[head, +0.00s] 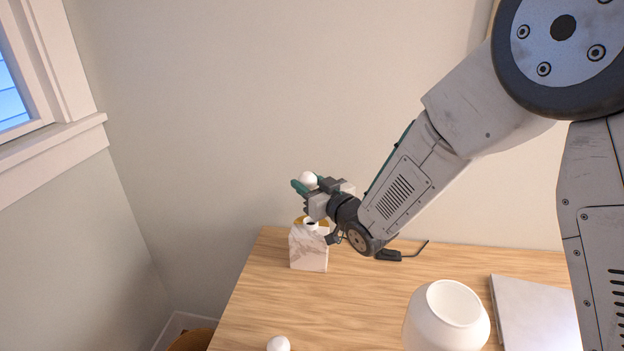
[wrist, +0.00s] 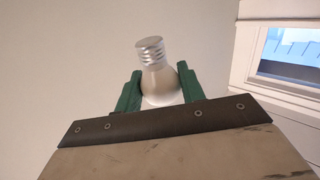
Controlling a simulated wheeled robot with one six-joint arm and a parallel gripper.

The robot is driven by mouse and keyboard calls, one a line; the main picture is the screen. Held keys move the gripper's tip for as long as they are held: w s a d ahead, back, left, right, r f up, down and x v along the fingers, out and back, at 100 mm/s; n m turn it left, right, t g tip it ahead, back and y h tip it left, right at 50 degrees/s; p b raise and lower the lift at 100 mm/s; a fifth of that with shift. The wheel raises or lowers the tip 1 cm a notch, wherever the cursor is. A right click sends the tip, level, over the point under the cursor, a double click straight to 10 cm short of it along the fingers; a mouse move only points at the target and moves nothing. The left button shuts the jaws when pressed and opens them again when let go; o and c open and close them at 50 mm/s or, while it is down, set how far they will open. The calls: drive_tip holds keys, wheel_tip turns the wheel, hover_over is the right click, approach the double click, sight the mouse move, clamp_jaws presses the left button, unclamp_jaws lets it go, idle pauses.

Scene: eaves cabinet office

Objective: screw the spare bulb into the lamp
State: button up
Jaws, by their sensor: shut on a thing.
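My gripper (head: 309,186) is shut on a white bulb (head: 307,179), above the lamp at the back left of the desk. In the wrist view the bulb (wrist: 160,86) sits between the two green fingers (wrist: 160,95), its silver threaded cap pointing to the top of that picture. In the head view its round glass shows uppermost and its cap is hidden. The lamp (head: 309,250) is a white marbled block with a brass-coloured top and a dark opening, just below the gripper. The gap between cap and lamp cannot be judged. A second white bulb (head: 278,344) lies at the desk's front left.
A white rounded shade or vessel (head: 446,318) stands at the front of the wooden desk (head: 345,300). A closed grey laptop (head: 537,312) lies to its right. A dark switch with a cable (head: 390,255) lies behind. The desk's middle is clear. A window (head: 30,70) is at left.

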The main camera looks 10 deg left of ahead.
drive_tip(key=shift+w+d, duration=0.1)
drive_tip(key=shift+d, duration=0.3)
drive_tip(key=shift+f, duration=2.85)
drive_tip(key=shift+f, duration=1.25)
drive_tip(key=o, duration=0.9)
drive_tip(key=shift+v, duration=3.9)
drive_tip(key=shift+a, duration=0.1)
drive_tip(key=shift+r, duration=0.1)
